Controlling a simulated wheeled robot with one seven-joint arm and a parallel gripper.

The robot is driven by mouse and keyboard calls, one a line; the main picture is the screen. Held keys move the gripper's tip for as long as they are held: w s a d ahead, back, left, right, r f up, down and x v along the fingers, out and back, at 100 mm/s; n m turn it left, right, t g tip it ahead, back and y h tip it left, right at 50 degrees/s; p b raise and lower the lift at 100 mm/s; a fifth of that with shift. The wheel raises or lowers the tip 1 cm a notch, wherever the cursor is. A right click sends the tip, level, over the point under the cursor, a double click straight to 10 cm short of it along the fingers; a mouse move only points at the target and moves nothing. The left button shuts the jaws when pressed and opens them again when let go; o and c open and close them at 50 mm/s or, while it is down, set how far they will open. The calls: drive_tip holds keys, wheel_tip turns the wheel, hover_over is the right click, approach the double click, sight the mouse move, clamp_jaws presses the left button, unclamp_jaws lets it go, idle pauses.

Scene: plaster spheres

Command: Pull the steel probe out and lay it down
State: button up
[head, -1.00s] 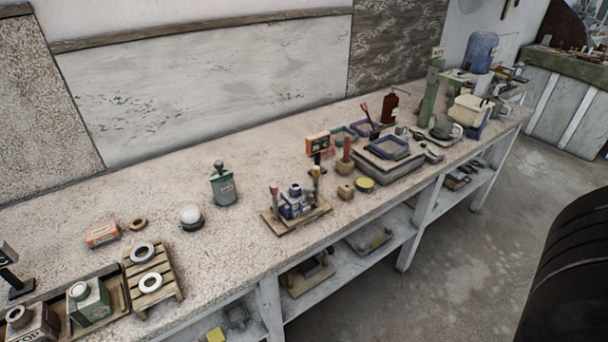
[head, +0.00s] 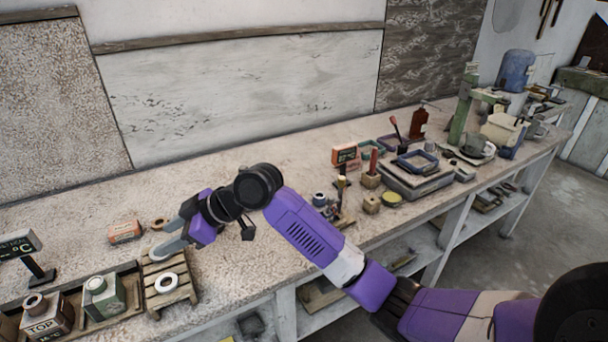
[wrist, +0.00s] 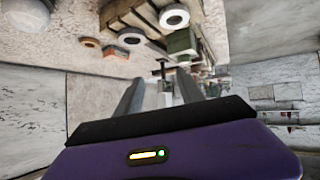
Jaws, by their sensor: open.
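I cannot clearly make out a steel probe in either view.
An orange box (head: 125,231) and a small tan ring (head: 160,223) lie behind the rack. Wooden blocks, one with a red upright piece (head: 373,163), and grey trays (head: 415,178) crowd the bench to the right. The bench's back left is clear.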

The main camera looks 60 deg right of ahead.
drive_tip(key=s+d+n+g+h, duration=0.1)
drive_tip(key=s+d+g+h, duration=0.15)
drive_tip(key=d, duration=0.65)
wheel_tip(320, 180, up, 4)
drive_tip(key=g+h+b, duration=0.2)
drive_tip(key=g+h, duration=0.1)
drive_tip(key=g, duration=0.4)
hover_over(331, 197)
drive_tip(key=shift+s+a+f, duration=0.1)
drive_tip(key=shift+a, duration=0.1)
drive_tip(key=shift+s+d+f, duration=0.1)
drive_tip(key=shift+s+f, duration=0.05)
drive_tip(key=shift+f, duration=0.05)
drive_tip(key=shift+d+f+p, duration=0.1)
drive_tip(key=shift+f+p, duration=0.3)
drive_tip(key=shift+f, duration=3.2)
drive_tip(key=shift+w, duration=0.2)
drive_tip(key=shift+c, duration=0.3)
clamp_jaws()
drive_tip(key=c, duration=0.9)
unclamp_jaws()
drive_tip(key=shift+r, duration=0.25)
clamp_jaws()
